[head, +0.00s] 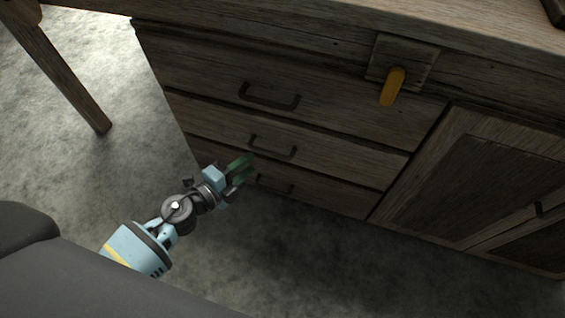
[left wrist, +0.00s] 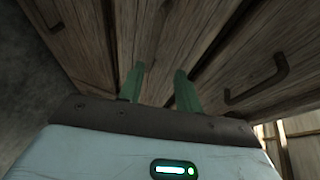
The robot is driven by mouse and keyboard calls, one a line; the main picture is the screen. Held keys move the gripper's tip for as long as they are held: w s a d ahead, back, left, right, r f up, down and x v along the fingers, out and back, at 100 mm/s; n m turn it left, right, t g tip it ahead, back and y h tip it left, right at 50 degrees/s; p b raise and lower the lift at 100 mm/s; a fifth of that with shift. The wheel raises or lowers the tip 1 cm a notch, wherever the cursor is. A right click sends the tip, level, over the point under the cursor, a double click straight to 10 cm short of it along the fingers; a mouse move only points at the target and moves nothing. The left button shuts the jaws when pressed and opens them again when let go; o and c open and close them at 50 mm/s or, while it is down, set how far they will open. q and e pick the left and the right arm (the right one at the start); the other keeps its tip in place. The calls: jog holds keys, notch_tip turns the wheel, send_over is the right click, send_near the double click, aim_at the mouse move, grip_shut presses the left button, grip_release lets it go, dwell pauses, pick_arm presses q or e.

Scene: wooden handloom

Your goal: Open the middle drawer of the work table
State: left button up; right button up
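The wooden work table has a stack of three drawers on its left side. The middle drawer (head: 335,160) looks shut, with its dark bar handle (head: 271,148) in view. My left gripper (head: 245,168) is in front of the drawers, its green fingertips near the middle and bottom handles in the picture. In the left wrist view its two fingers (left wrist: 159,82) are apart with nothing between them, and the wooden drawer fronts lie beyond. A dark handle (left wrist: 257,84) is to the right of the fingers, not touching them; I cannot tell which drawer it belongs to. My right gripper is not in view.
The top drawer handle (head: 269,98) and bottom drawer handle (head: 275,185) are above and below the middle one. A yellow peg (head: 392,87) sticks out at upper right. A cabinet door (head: 470,180) is right of the drawers. The grey floor (head: 310,265) in front is clear.

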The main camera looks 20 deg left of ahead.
aim_at(269, 152)
pick_arm(q)
jog(key=shift+w+d+f+m+b, duration=0.2)
jog(key=shift+w+f+m+b, duration=0.15)
jog(key=shift+f, duration=0.35)
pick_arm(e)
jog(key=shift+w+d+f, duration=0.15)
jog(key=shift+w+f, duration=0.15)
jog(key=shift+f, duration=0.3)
pick_arm(q)
jog(key=shift+w, duration=0.15)
